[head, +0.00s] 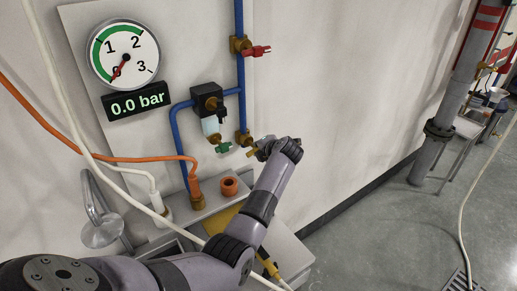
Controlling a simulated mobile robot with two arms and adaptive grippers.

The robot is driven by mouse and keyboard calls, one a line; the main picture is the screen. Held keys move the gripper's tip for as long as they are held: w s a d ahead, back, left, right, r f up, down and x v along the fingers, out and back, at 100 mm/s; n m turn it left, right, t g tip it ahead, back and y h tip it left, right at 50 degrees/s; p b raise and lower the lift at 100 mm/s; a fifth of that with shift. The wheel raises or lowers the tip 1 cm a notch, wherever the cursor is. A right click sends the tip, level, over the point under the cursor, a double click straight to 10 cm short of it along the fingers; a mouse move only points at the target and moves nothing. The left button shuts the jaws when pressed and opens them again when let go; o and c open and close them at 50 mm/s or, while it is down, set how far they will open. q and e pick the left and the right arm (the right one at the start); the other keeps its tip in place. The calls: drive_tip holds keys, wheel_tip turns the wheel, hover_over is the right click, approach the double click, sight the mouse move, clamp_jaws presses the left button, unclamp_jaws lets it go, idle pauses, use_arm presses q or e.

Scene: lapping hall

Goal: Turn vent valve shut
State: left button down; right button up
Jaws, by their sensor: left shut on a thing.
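My left gripper (260,148) is at the end of my arm, beside the lower brass valve (243,138) on the blue pipe. It is shut on a small yellowish valve handle (252,153) at that valve; the wrist hides part of the handle and the fingers. The frame carries no label that tells which valve is the vent valve. An upper brass valve (240,44) with a red handle (258,50) sits higher on the same pipe. A small green handle (223,148) shows under the filter unit. My right gripper is not in view.
A round gauge (124,54) has its needle near 0, and the display (136,101) reads 0.0 bar. A black filter unit (207,102) is left of my gripper. An orange hose (120,159) and a white hose cross at left. Open floor lies right.

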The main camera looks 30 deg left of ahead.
use_arm(q)
drive_tip(key=shift+f+m+g, duration=0.15)
drive_tip(key=shift+m+g, duration=0.55)
drive_tip(key=shift+y, duration=0.3)
drive_tip(key=c, duration=1.6)
unclamp_jaws()
drive_tip(key=shift+o, duration=0.2)
drive_tip(key=v, duration=1.2)
drive_tip(key=shift+w, duration=0.1)
